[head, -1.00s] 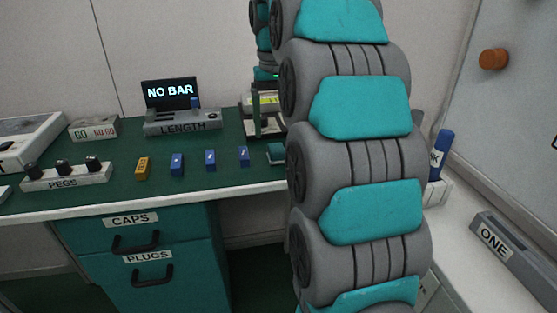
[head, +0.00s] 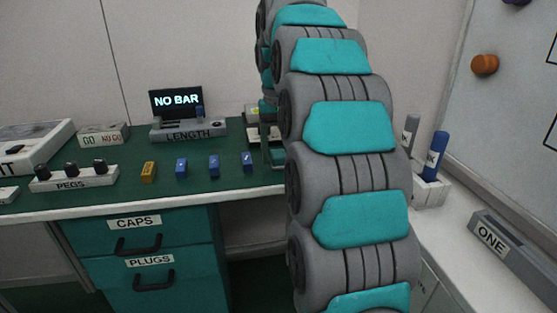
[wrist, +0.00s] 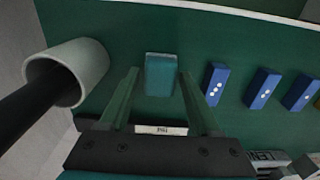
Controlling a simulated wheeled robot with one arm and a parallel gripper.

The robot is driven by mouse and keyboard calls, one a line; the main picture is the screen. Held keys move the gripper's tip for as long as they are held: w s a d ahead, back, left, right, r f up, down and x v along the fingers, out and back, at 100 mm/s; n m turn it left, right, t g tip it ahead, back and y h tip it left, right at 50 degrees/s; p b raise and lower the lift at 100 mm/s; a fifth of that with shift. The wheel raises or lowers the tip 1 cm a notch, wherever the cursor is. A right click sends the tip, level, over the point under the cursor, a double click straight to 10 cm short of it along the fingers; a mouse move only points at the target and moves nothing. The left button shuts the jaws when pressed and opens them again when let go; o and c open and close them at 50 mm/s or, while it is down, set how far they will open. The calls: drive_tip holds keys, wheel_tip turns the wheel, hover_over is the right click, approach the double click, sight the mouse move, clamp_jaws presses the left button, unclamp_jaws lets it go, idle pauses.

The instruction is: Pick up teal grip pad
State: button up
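The teal grip pad (wrist: 160,76) is a small block on the dark green bench top, seen in the wrist view. My gripper (wrist: 158,72) is open, with one green finger on each side of the pad in the picture. A gap shows between each finger and the pad, so nothing is gripped. I cannot tell how far the fingertips are above the bench. In the head view my gripper (head: 268,148) is low over the bench's right end, partly behind my arm, and the pad is mostly hidden there.
Blue blocks with white dots (wrist: 216,84) stand right of the gripper. A pale cup (wrist: 92,72) with a dark rod is close on the left. A white label (wrist: 160,130) lies near the pad. The LENGTH gauge (head: 190,134) and PEGS rack (head: 75,181) are on the bench.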

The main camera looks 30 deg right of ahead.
sight(277, 155)
clamp_jaws()
idle(0.3)
drive_tip(key=shift+r, duration=0.15)
drive_tip(key=shift+r, duration=0.8)
drive_tip(key=shift+s+a+r, duration=0.15)
drive_tip(key=shift+r, duration=0.3)
drive_tip(key=shift+s+a+r, duration=0.1)
drive_tip(key=shift+a+r, duration=0.05)
drive_tip(key=shift+r, duration=0.25)
drive_tip(key=s+a+r+b, duration=0.1)
drive_tip(key=s+a, duration=0.9)
drive_tip(key=a, duration=0.1)
drive_tip(key=shift+a+r, duration=0.2)
drive_tip(key=shift+a, duration=0.1)
